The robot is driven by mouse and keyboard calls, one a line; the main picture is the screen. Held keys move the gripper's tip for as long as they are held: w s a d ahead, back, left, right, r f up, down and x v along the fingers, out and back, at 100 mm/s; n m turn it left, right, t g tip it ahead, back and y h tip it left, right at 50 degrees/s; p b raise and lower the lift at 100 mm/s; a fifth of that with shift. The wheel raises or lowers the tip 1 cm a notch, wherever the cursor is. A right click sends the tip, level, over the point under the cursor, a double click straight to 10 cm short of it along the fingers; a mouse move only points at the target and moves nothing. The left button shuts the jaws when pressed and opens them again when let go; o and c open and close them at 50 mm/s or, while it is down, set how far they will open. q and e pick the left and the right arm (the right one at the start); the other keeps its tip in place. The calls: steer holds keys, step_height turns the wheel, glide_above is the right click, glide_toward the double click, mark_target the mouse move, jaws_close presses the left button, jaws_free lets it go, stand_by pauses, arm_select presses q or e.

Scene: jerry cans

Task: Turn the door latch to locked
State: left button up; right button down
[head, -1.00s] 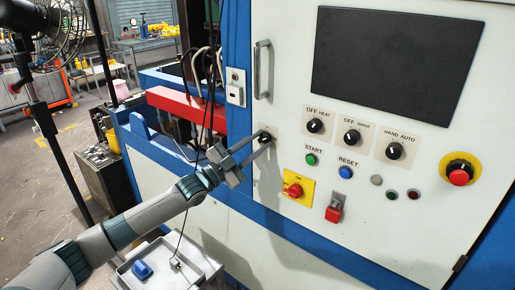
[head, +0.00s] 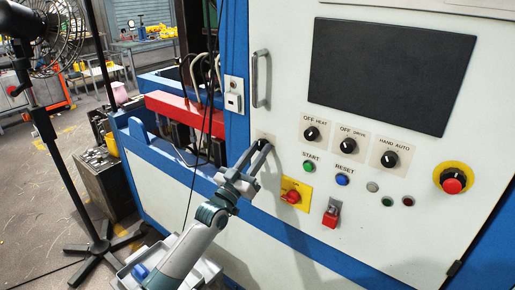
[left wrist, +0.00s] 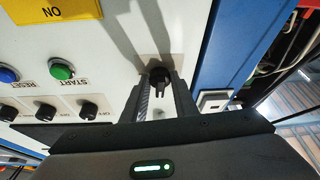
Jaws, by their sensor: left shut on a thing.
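The door latch (left wrist: 158,77) is a small black knob on a pale plate at the left edge of the white cabinet door. In the left wrist view it sits between the two fingers of my left gripper (left wrist: 160,98). In the head view my left gripper (head: 261,148) reaches up to the latch from below, and its fingers largely hide the knob. The fingers are shut on the knob. The exact angle of the latch is hard to tell. My right gripper is not in view.
The cabinet door carries a dark screen (head: 392,72), a metal handle (head: 257,79), a yellow-backed red switch (head: 292,195), a red padlock-like switch (head: 331,215) and an emergency stop (head: 453,181). A grey tray (head: 128,277) with a blue item lies below. A fan stand (head: 60,150) is left.

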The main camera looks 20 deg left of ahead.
arm_select(q)
steer(key=shift+n+y, duration=0.4)
steer(key=shift+n, duration=0.2)
steer(key=o, duration=1.1)
steer(key=shift+c, duration=0.2)
steer(key=b+v, duration=0.5)
steer(key=v, duration=1.2)
steer(key=shift+f+b, duration=0.25)
steer(key=shift+b, duration=0.05)
steer(key=shift+s, duration=0.1)
